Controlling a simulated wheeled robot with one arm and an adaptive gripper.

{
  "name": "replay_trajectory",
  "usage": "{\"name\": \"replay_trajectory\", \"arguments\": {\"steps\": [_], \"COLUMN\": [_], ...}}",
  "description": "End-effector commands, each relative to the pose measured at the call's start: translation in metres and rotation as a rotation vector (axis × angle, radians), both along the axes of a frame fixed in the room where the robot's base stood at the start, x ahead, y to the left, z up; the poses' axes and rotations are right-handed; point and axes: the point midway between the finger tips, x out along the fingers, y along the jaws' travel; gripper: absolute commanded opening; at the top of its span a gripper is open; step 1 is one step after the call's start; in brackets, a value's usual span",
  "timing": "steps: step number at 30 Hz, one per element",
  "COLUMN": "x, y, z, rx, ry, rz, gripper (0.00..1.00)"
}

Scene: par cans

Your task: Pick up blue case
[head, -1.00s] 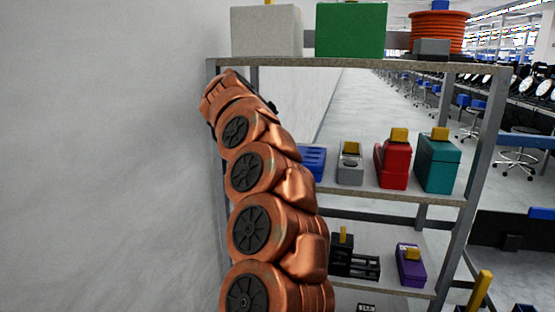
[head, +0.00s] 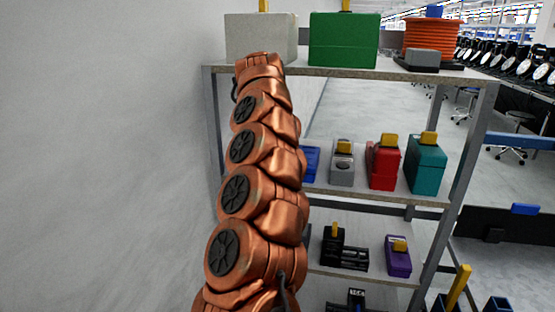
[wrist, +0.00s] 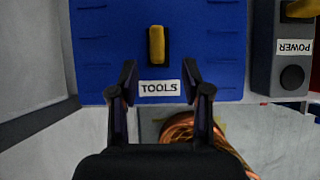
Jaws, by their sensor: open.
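The blue case (wrist: 100,45) fills the upper middle of the wrist view. It has a yellow handle (wrist: 156,44) and a white "TOOLS" label. In the head view the blue case (head: 311,163) shows only as a strip on the middle shelf, mostly hidden behind my copper-coloured arm. My gripper (wrist: 158,80) is open, its two dark fingers apart on either side of the label, just below the handle in the picture. Nothing is between the fingers. I cannot tell how far the fingertips are from the case. The gripper is hidden in the head view.
A grey "POWER" box (wrist: 285,70) stands close to the right of the case. On the same shelf (head: 390,194) are a red box (head: 382,166) and a teal box (head: 426,165). The top shelf holds a grey-white case (head: 255,38) and a green case (head: 343,42). A wall (head: 100,150) is left.

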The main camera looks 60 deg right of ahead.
Motion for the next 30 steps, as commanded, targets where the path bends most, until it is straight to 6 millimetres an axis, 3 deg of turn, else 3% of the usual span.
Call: {"name": "replay_trajectory", "arguments": {"steps": [14,23,30], "x": [0.013,0.014,0.014], "y": [-0.025,-0.027,-0.027], "z": [-0.041,-0.044,-0.044], "rx": [-0.001,0.0,0.0], "ry": [0.004,0.001,0.001], "rz": [0.001,0.002,0.002], "gripper": [0.48,0.48,0.26]}}
